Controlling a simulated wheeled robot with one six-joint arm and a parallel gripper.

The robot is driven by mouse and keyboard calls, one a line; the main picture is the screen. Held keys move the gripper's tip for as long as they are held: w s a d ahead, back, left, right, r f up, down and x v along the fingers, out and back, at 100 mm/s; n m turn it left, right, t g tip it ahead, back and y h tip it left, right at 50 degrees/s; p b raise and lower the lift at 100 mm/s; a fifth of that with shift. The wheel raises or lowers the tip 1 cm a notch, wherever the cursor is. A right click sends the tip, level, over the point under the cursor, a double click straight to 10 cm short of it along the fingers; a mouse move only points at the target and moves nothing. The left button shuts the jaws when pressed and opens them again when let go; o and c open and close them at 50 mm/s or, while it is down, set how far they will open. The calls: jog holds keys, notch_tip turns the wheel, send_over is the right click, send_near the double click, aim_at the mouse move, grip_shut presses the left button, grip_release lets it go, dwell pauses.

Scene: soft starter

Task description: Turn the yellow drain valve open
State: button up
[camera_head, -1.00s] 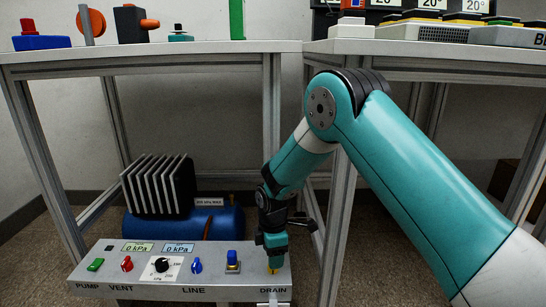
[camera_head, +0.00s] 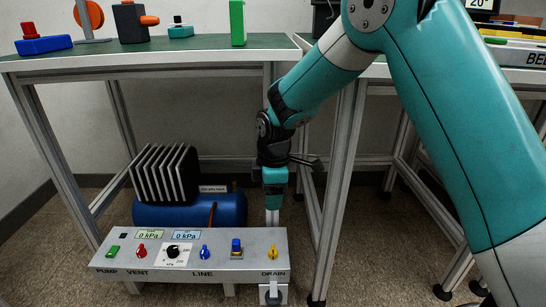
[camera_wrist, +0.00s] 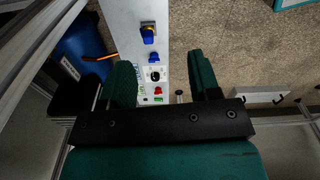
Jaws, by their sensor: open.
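The yellow drain valve (camera_head: 272,252) is a small knob at the right end of the grey control panel (camera_head: 225,263), above the DRAIN label. Its handle looks roughly upright in the head view; I cannot tell whether it is open. It does not show in the wrist view. My gripper (camera_head: 275,192) is above and apart from the valve in the head view, pointing down. In the wrist view my gripper (camera_wrist: 163,75) has its two green fingers wide apart with nothing between them but the panel beyond.
The panel also carries a green button (camera_head: 113,249), red vent knob (camera_head: 141,250), black dial (camera_head: 173,250), blue line knob (camera_head: 204,251) and blue switch (camera_head: 236,247). A blue tank (camera_head: 228,208) lies behind. Table legs stand close right of my gripper.

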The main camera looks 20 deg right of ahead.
jog(key=s+a+r+m+p, duration=0.1)
jog(key=s+r+p, duration=0.3)
jog(key=r, duration=0.6)
jog(key=shift+s+a+m+y, duration=0.2)
jog(key=shift+s+m+y, duration=0.2)
jog(key=shift+r, duration=0.1)
jog(key=s+a+r+m+y, duration=0.1)
jog(key=s+r+m, duration=0.3)
jog(key=s, duration=0.8)
jog(key=s+a+r+m+y, duration=0.1)
jog(key=s+r+m+y, duration=0.15)
jog(key=s+r, duration=0.65)
notch_tip(320, 180, up, 33)
jog(key=s+p, duration=0.2)
jog(key=p, duration=3.4)
jog(key=shift+s+f+h, duration=0.15)
jog(key=shift+s+h, duration=0.1)
jog(key=shift+h, duration=0.1)
